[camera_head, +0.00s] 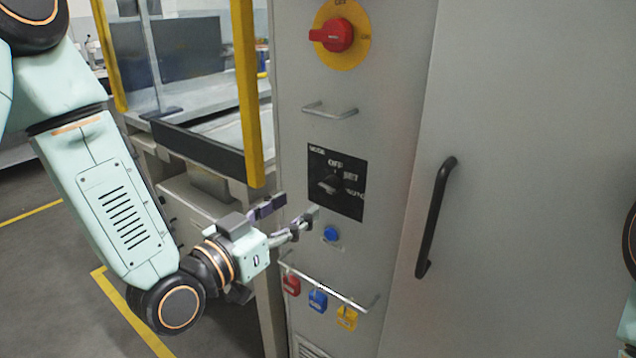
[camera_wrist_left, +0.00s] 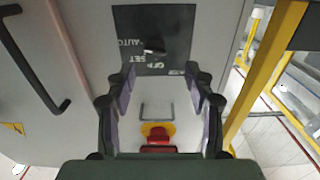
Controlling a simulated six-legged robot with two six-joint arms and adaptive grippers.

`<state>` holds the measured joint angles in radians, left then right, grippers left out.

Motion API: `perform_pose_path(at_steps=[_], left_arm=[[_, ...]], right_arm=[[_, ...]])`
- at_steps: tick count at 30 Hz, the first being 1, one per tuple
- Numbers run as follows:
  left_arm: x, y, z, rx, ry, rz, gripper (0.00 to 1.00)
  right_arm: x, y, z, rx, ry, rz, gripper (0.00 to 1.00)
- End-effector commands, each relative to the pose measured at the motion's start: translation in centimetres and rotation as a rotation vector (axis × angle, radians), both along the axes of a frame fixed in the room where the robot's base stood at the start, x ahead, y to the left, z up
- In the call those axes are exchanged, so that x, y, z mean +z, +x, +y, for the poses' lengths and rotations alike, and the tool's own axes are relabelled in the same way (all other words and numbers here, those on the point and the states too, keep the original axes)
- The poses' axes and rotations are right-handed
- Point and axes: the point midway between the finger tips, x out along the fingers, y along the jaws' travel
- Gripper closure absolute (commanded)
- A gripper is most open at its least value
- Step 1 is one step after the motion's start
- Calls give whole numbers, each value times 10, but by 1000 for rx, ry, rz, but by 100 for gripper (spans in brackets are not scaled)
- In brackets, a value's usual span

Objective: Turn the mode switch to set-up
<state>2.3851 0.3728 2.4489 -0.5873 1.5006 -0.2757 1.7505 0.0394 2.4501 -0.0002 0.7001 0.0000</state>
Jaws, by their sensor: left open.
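The mode switch is a black knob (camera_head: 329,184) on a black square plate (camera_head: 352,204) on the grey cabinet front. The plate reads MODE and OFF, with further labels hard to read. In the left wrist view the plate (camera_wrist_left: 178,18) appears upside down with SET and AUTO legible, and the knob (camera_wrist_left: 154,48) is a small dark shape. I cannot tell which label it points to. My left gripper (camera_head: 292,210) is open and empty, below and left of the knob, apart from it. In the left wrist view the open fingers (camera_wrist_left: 160,82) flank the space below the plate.
A red rotary switch on a yellow disc (camera_head: 353,57) and a small handle (camera_head: 330,110) sit above. A blue button (camera_head: 331,234) and a rail with red, blue and yellow padlocks (camera_head: 318,300) sit below. A black door handle (camera_head: 436,217) is right, a yellow post (camera_head: 247,90) left.

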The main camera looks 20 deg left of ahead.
Motion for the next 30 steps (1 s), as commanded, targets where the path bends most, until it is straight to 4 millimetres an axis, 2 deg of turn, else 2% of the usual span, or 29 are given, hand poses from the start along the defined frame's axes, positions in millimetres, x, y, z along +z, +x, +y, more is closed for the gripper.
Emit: perform_pose_path(at_steps=[8, 21, 30], left_arm=[[-1, 18, -11, -5, 8, -5, 46], [0, 67, -26, -2, 4, -3, 46], [0, 73, -26, 1, 0, -1, 46]], right_arm=[[-4, 0, 0, -1, 0, 1, 60], [-7, 0, 0, -1, 0, 1, 60], [-7, 0, 0, -1, 0, 1, 60]])
